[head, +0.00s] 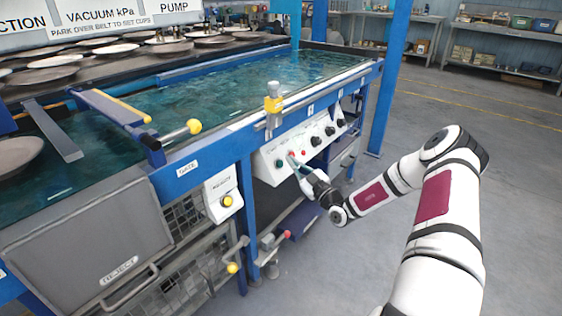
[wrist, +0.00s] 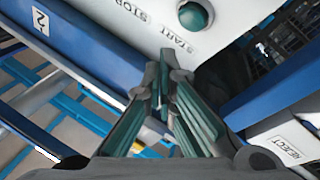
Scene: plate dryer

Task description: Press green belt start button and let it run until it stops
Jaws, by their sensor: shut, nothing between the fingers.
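The white control panel (head: 268,172) is on the front of the blue-framed belt table. A round green button (head: 279,163) is near its left end. In the wrist view the green button (wrist: 195,16) sits at the top, near the lettering START and STOP. My gripper (head: 292,161) is at the panel front, just right of the green button in the head view. In the wrist view my gripper (wrist: 165,58) has its green-padded fingers together and empty, with the tips below and left of the button. They look apart from it.
A separate box with a yellow button (head: 227,201) hangs to the left. The floor at right is clear.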

